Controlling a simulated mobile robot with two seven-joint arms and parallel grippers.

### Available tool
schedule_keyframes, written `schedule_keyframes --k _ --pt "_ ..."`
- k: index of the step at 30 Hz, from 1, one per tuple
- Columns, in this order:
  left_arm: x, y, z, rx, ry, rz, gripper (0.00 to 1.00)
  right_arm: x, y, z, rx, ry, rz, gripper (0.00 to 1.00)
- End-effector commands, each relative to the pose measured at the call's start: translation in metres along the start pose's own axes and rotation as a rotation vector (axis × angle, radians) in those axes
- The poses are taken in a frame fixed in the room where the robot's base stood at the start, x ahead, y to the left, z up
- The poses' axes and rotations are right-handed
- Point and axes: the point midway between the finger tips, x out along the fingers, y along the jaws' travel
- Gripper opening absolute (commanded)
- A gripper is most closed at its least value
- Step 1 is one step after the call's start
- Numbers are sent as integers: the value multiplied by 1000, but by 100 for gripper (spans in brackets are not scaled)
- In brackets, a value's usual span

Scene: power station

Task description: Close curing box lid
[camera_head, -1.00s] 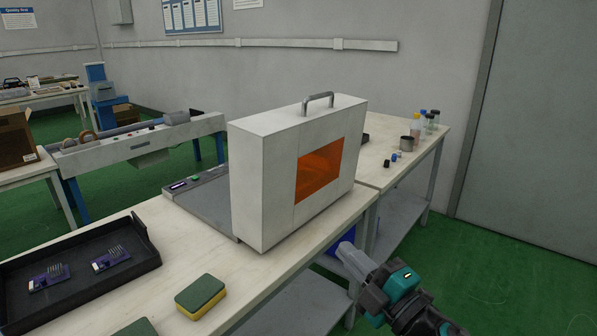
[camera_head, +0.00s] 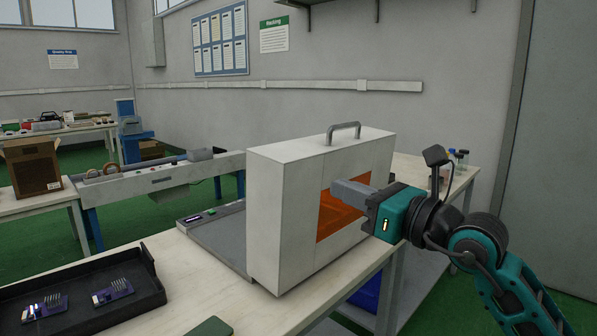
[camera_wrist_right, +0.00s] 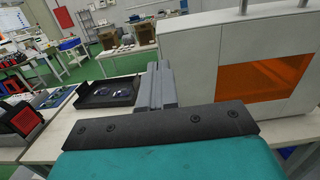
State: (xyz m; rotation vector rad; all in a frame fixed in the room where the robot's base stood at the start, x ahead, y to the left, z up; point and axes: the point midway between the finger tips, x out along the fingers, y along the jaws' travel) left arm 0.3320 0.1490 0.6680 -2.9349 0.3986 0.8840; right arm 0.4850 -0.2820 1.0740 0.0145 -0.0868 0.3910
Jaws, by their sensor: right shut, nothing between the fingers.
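The curing box stands on the workbench. Its white lid (camera_head: 280,210) is a tall box with an orange window (camera_head: 335,215) and a metal handle (camera_head: 344,131) on top. The lid stands upright at the right of the flat grey base (camera_head: 222,236), which is uncovered. In the right wrist view the lid (camera_wrist_right: 190,60) and orange window are at the upper right. My right gripper (camera_head: 342,190) is shut and empty, in front of the window side and overlapping the window in the head view. I cannot tell whether it touches. Its fingers show in the wrist view (camera_wrist_right: 156,85). My left gripper is not in view.
A black tray (camera_head: 148,290) with circuit boards is at the bench's front left. A green sponge (camera_head: 210,327) lies at the bottom edge. Small bottles (camera_head: 458,156) stand behind my right arm. A cardboard box (camera_head: 32,168) sits on another table at the left.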

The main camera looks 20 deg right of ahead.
Motion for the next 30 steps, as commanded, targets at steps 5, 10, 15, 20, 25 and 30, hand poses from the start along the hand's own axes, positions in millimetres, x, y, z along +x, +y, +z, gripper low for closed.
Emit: schedule_keyframes --k 5,10,15,20,25,30 --pt "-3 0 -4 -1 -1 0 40 32 0 2 3 -4 1 0" --pt "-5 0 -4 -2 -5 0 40 64 0 2 4 -3 1 0" --pt "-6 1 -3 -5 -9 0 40 90 0 1 3 -3 1 0" --pt "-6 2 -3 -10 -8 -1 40 104 0 0 3 -2 1 0" --pt "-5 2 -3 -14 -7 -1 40 109 1 0 3 -1 1 0" --pt "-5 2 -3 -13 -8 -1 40 109 1 0 2 -1 1 0"
